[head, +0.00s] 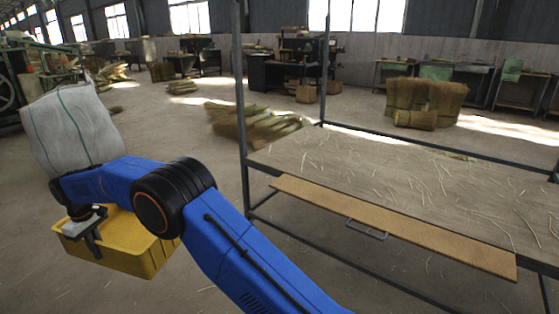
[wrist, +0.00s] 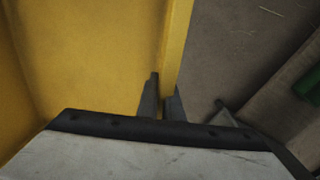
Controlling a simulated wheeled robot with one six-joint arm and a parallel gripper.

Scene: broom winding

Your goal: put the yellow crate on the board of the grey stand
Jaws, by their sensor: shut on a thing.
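The yellow crate (head: 150,258) hangs at the lower left of the head view, apart from the stand. My gripper (head: 90,240) is shut on one of its walls. In the wrist view my two fingers (wrist: 162,102) straddle the rim of the yellow crate (wrist: 90,60), whose inside fills the left half. What I see of its inside is empty. The grey stand (head: 242,110) is at the right, with thin posts and a wide straw-littered top. A narrow tan board (head: 400,228) runs along its front; its upper face shows clear.
A pale sack with a green line (head: 70,130) stands behind my arm at the left. A straw bundle (head: 250,125) lies on the floor behind the stand's near post. Upright straw bundles (head: 425,100) and workbenches are farther back. The floor between crate and stand looks mostly free.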

